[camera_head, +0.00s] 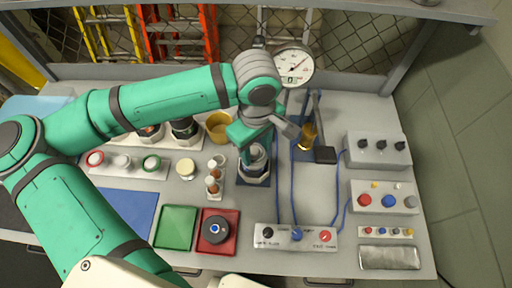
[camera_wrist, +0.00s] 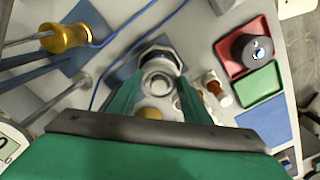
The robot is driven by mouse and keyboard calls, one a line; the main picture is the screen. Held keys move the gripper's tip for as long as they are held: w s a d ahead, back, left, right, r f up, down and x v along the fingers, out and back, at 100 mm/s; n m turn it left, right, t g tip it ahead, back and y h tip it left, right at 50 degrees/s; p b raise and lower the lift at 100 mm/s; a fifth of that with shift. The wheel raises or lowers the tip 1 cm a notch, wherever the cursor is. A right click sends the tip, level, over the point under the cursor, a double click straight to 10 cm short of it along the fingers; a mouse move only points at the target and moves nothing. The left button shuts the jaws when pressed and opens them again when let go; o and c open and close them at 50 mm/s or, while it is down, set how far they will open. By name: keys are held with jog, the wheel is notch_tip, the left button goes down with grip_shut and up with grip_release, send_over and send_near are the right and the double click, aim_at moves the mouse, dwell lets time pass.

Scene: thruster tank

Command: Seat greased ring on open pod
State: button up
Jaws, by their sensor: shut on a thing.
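My gripper (camera_head: 252,146) points down over a pod (camera_head: 255,172) with a pale angular collar, right of the middle of the bench. In the wrist view my gripper's fingers (camera_wrist: 158,80) are shut on a grey round part (camera_wrist: 157,86), which sits in line with the pod's pale collar (camera_wrist: 160,50). I cannot tell whether this part is the greased ring, nor whether it touches the pod. The pod stands upright on a dark blue mat (camera_head: 243,177); my gripper hides part of its top.
A red tray (camera_head: 232,244) holds a black round part (camera_head: 215,229). A green tray (camera_head: 176,228) lies beside it. Small orange-and-white jars (camera_head: 213,187) stand close left of the pod. A gold-handled tool (camera_head: 307,135), a dial gauge (camera_head: 293,66) and blue cables (camera_head: 292,190) are to the right.

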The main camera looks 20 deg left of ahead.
jog(key=o, duration=1.1)
notch_tip(320, 180, up, 11)
jog(key=shift+f, duration=0.1)
